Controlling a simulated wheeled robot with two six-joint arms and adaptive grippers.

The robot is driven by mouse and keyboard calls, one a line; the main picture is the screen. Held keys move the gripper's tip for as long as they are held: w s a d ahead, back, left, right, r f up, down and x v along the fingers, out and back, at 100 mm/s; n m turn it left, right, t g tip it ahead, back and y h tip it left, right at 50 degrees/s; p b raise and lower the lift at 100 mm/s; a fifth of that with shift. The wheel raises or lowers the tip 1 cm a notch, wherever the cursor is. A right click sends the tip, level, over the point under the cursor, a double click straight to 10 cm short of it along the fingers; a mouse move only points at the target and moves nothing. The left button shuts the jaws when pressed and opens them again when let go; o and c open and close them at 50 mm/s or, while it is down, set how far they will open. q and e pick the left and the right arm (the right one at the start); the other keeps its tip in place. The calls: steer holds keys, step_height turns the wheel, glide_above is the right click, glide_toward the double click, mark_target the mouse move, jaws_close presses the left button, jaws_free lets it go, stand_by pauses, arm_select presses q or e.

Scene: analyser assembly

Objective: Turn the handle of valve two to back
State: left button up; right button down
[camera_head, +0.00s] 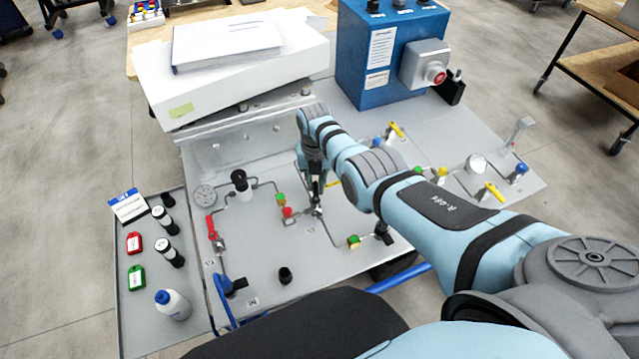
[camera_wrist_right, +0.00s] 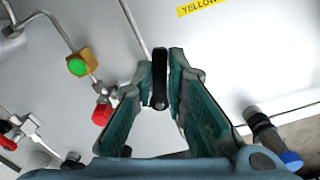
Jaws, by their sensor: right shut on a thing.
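My right gripper (camera_head: 316,190) points down at the middle of the grey panel (camera_head: 250,245). In the right wrist view my right gripper (camera_wrist_right: 161,70) has its teal-padded fingers on either side of a slim black handle (camera_wrist_right: 160,88) and is shut on it. The handle is seen nearly end-on, and the gripper hides most of its valve. I cannot read a label that says which valve it is. A metal fitting (camera_head: 318,210) shows just below the fingers. My left gripper is not in view.
A red-handled valve (camera_head: 211,228), a gauge (camera_head: 205,194) and a red-and-green fitting (camera_head: 286,206) stand left of the gripper. A white box (camera_head: 235,85) and a blue cabinet (camera_head: 365,75) stand behind.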

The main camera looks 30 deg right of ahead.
steer(key=shift+w+a+n, duration=0.1)
steer(key=shift+a+n, duration=0.15)
steer(key=shift+n, duration=0.4)
steer(key=shift+w+a+n, duration=0.1)
steer(key=shift+a+n, duration=0.1)
steer(key=shift+n, duration=0.45)
steer(key=c, duration=1.6)
jaws_free()
step_height(320, 180, up, 12)
steer(key=shift+s+a+f, duration=0.1)
